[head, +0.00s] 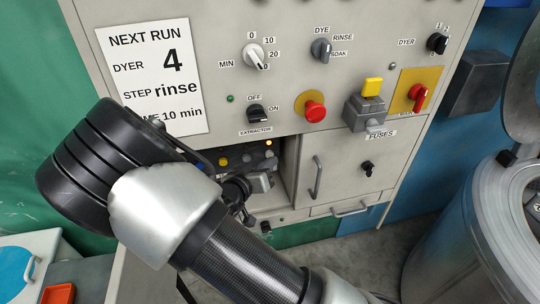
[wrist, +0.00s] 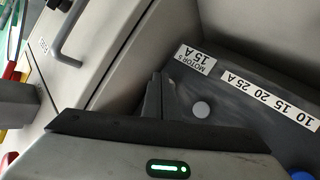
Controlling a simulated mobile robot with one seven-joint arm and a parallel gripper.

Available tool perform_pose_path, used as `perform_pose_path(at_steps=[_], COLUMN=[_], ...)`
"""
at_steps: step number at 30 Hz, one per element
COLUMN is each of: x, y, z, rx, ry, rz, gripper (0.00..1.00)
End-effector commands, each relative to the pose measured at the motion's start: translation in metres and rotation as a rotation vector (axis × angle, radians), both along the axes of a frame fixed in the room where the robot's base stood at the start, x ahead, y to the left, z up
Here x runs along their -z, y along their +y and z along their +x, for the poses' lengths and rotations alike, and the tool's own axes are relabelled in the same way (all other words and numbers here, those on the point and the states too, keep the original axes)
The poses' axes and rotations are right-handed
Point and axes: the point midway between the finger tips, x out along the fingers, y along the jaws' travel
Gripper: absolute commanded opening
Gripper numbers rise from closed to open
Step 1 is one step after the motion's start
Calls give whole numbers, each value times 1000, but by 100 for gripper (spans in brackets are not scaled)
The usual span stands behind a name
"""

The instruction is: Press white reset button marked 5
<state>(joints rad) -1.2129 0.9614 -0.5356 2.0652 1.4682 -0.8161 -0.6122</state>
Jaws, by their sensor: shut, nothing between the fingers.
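In the head view, an open recess (head: 290,160) low in the grey cabinet holds a dark panel with small buttons, among them a yellow one (head: 223,161). My gripper (head: 260,183) reaches into this recess, partly hidden by my arm. In the wrist view, a round whitish button (wrist: 201,109) sits on the dark panel (wrist: 235,105), close to the right of my shut, empty gripper (wrist: 154,92), with a visible gap between them. I cannot read a number on this button, so I cannot tell whether it is the one marked 5.
Labels "MOTORS 15 A" (wrist: 194,60) and "10 15 20 25 A" (wrist: 251,94) lie near the button. A blue button (wrist: 301,175) shows at the lower right. The recess walls are close around my gripper. A red button (head: 315,111) and knobs stand above.

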Motion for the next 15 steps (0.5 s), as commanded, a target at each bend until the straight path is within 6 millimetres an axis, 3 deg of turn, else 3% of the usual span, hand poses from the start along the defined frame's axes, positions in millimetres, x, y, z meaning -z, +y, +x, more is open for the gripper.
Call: perform_pose_path(at_steps=[15], x=[0], y=[2], z=[6], rx=[0], ry=[0], rz=[1], gripper=[0])
